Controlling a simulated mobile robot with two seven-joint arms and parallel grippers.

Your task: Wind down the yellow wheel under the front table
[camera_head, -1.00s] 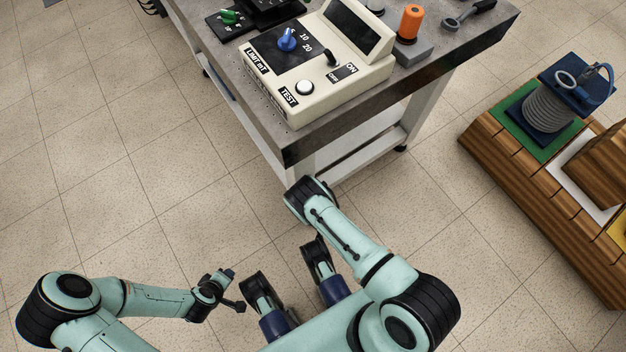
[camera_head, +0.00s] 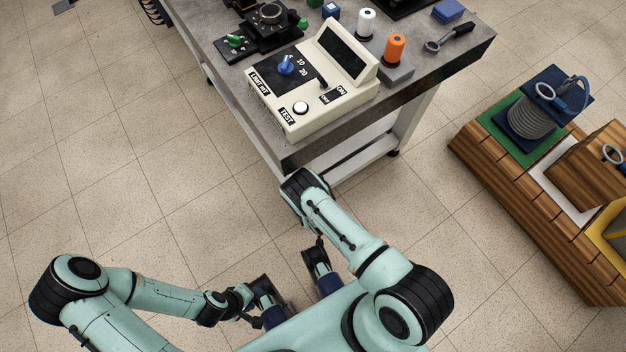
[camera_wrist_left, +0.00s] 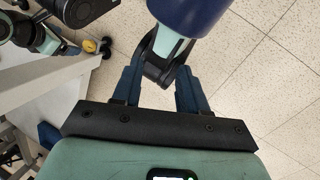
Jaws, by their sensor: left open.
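The yellow wheel (camera_wrist_left: 89,46) shows in the left wrist view as a small yellow disc at upper left, beside a dark caster under the front table. In the head view it is hidden; the front table (camera_head: 225,75) stands ahead. My left gripper (camera_head: 240,301) is low at the left in the head view, close to my own dark lower links. In the left wrist view its two blue fingers (camera_wrist_left: 158,88) are apart, with nothing between them. The wheel lies off to their left, apart from them. My right arm's elbow is near the table corner; its fingers cannot be made out.
A cream test box (camera_head: 312,90), an orange spool (camera_head: 395,47) and a wrench-like tool (camera_head: 447,39) are on the table. A wooden bench (camera_head: 500,185) with a coil stands at right. The tiled floor (camera_head: 110,170) at left is clear.

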